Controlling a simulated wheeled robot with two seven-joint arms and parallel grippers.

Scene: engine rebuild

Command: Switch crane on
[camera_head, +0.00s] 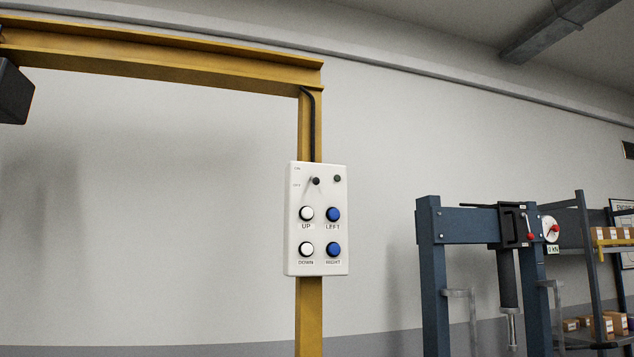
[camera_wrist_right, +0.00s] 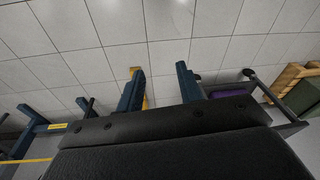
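The crane's white control box (camera_head: 318,266) hangs on the yellow crane post (camera_head: 309,318) in the head view. A small black-centred switch (camera_head: 316,181) sits at its upper left beside two small labels, the lower apparently OFF; its exact position is hard to tell. A small dark lamp or button (camera_head: 337,179) is to its right. Below are white UP and DOWN buttons and blue LEFT and RIGHT buttons. My right gripper (camera_wrist_right: 160,84) shows in the right wrist view with its two fingers apart and nothing between them. My left gripper is in neither view.
The yellow crane beam (camera_head: 170,60) runs left from the post, with a dark block (camera_head: 14,92) at far left. A blue press frame (camera_head: 433,285) and shelves with boxes (camera_head: 602,328) stand at right. The space around the control box looks clear.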

